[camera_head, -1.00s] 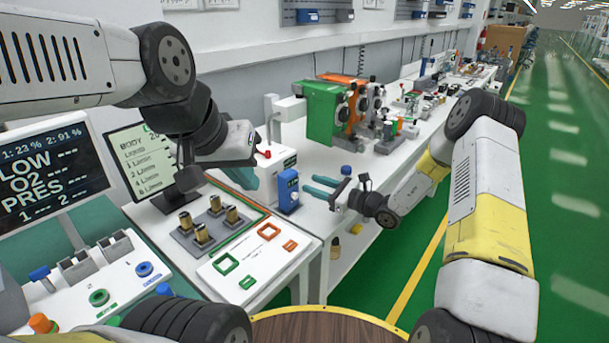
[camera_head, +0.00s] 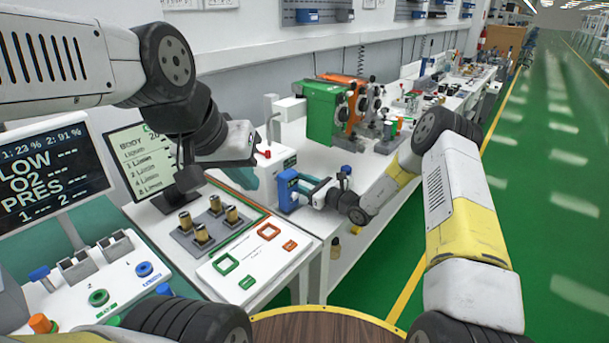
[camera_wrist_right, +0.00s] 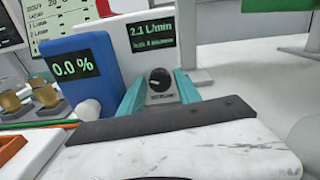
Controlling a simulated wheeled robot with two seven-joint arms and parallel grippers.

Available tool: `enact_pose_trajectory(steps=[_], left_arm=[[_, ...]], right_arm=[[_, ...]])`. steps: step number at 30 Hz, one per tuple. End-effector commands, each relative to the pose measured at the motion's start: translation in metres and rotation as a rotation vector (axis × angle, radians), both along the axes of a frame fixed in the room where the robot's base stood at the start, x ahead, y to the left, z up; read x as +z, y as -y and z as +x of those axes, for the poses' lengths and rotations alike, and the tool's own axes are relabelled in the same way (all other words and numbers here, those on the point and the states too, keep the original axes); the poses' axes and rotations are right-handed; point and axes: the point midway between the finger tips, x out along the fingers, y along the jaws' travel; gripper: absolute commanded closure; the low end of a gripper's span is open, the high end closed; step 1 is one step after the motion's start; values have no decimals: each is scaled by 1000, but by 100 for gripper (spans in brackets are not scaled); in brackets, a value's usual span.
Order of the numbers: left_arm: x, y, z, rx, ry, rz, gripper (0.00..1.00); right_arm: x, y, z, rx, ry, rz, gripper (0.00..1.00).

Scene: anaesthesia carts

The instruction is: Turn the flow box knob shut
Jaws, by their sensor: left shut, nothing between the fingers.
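The flow box shows in the right wrist view by its dark display (camera_wrist_right: 152,40) reading 2.1 L/min. Below the display is its round black knob (camera_wrist_right: 160,80) with a small light mark. In the right wrist view the teal fingers of my right gripper (camera_wrist_right: 160,98) are apart, one on each side of the knob; I cannot tell whether they touch it. In the head view my right gripper (camera_head: 308,184) is close beside a blue box, and the knob is hidden there. My left gripper (camera_head: 247,178) is shut and empty above the bench, left of the blue box.
The blue box (camera_head: 287,190), reading 0.0 % in the right wrist view (camera_wrist_right: 85,68), stands close to my right fingers. A tray of brass cylinders (camera_head: 210,225) is at front left. A green and orange unit (camera_head: 325,110) stands further back. The green floor is clear at right.

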Motion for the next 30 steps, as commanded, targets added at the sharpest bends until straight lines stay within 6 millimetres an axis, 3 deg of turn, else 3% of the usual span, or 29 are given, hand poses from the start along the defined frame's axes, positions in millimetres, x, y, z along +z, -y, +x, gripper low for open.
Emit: enact_pose_trajectory(steps=[3,9,20,30], left_arm=[[0,0,0,0,0,0,100],[0,0,0,0,0,0,100],[0,0,0,0,0,0,100],[0,0,0,0,0,0,100]], right_arm=[[0,0,0,0,0,0,62],[0,0,0,0,0,0,100],[0,1,0,-2,-41,29,100],[0,2,1,-2,-229,154,100]])
